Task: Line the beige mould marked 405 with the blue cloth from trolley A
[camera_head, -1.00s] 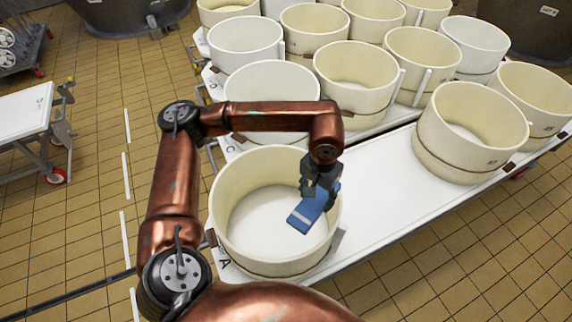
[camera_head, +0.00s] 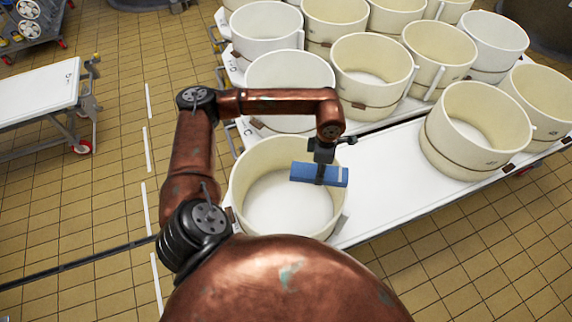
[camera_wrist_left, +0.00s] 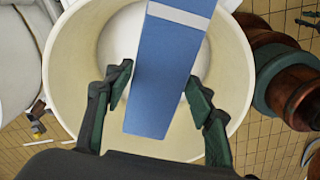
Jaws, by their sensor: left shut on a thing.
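The blue cloth (camera_head: 306,172) is a folded flat strip with a pale band near one end. My left gripper (camera_head: 322,158) is shut on it and holds it level above the right back part of a beige mould's opening. In the left wrist view the cloth (camera_wrist_left: 168,70) runs between the two fingers, with the round mould (camera_wrist_left: 62,60) below it. This beige mould (camera_head: 250,215) is open, looks empty inside, and stands at the near left end of a white trolley. I cannot read a number on it. My right gripper is not in view.
More beige and white moulds stand in rows behind. A beige mould (camera_head: 474,130) stands at the right on the white trolley top (camera_head: 390,180), whose middle is bare. A separate white trolley (camera_head: 38,88) stands at the left, across open tiled floor (camera_head: 110,170).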

